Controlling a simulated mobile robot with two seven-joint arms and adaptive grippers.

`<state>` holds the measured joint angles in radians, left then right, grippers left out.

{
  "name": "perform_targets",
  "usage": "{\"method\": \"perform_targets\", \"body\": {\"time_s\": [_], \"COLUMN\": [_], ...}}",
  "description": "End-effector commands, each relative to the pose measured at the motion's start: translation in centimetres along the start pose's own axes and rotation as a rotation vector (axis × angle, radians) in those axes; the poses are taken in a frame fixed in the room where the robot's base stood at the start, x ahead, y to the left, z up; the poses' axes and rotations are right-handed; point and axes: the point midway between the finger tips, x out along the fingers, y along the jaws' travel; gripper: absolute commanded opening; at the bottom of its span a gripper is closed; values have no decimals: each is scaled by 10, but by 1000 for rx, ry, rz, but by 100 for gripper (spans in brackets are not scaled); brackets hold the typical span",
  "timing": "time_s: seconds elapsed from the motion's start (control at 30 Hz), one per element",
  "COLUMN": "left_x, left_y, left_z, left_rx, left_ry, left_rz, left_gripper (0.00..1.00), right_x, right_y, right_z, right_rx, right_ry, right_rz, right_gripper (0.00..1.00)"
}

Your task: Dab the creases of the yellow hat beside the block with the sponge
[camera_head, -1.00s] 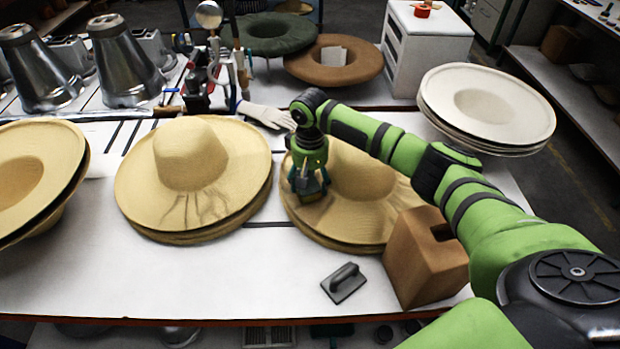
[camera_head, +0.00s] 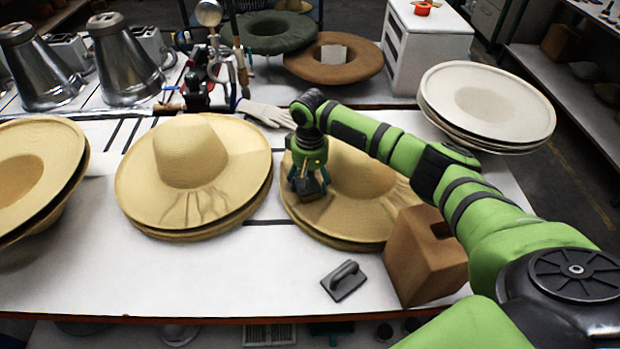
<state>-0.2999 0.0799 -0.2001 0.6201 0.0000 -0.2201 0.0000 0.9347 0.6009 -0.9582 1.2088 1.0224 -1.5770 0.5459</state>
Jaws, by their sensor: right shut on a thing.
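The yellow hat beside the block (camera_head: 350,218) lies brim-down on a stack of hats, right of the middle of the table. My right gripper (camera_head: 309,188) points down over the left part of this hat. It is shut on a small dark thing, apparently the sponge (camera_head: 312,190), which is mostly hidden by the fingers. It is at or very near the hat's surface; contact is unclear. My left gripper is out of view.
Another creased yellow hat (camera_head: 190,155) lies to the left, with more at the far left (camera_head: 30,165). White hats (camera_head: 487,100) are stacked at the right. The table's front left is clear.

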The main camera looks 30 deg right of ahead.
Motion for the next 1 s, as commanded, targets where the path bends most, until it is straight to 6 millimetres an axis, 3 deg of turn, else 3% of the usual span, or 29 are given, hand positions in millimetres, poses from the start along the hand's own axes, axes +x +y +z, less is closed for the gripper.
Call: {"method": "perform_targets", "body": {"time_s": [1.0], "left_x": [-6], "left_y": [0], "left_z": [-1], "left_rx": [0], "left_ry": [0], "left_rz": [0], "left_gripper": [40], "right_x": [1], "right_y": [0], "right_z": [0], "right_rx": [0], "right_ry": [-1], "right_rz": [1], "right_gripper": [45]}}
